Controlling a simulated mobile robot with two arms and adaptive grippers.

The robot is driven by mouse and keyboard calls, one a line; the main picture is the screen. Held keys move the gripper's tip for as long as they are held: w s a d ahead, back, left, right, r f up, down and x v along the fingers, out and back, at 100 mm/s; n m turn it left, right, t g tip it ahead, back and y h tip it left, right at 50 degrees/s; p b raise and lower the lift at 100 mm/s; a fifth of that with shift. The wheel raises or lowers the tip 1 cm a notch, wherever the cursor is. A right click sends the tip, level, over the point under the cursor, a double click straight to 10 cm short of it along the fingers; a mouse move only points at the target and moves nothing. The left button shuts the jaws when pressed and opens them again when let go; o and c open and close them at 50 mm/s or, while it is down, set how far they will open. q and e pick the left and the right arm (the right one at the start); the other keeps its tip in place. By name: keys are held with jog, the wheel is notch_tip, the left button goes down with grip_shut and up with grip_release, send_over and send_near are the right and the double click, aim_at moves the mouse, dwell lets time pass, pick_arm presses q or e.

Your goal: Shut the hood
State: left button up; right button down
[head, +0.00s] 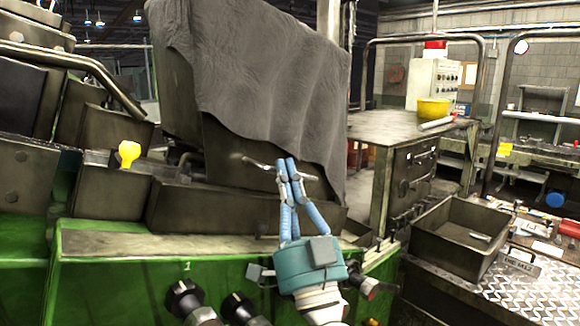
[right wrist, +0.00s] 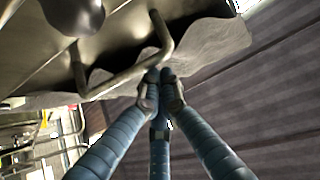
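The hood (head: 245,150) is a dark metal cover with a bar handle (head: 256,163) across its front, and a grey cloth drapes over its top and right side. The handle also shows in the right wrist view (right wrist: 125,76) as a bent metal bar. My left gripper is not in view.
The green machine body (head: 130,265) with black knobs (head: 185,297) lies below the hood. A yellow knob (head: 129,152) stands at the left.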

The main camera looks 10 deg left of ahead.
jog(key=shift+a+f, duration=0.15)
jog(key=shift+f, duration=0.15)
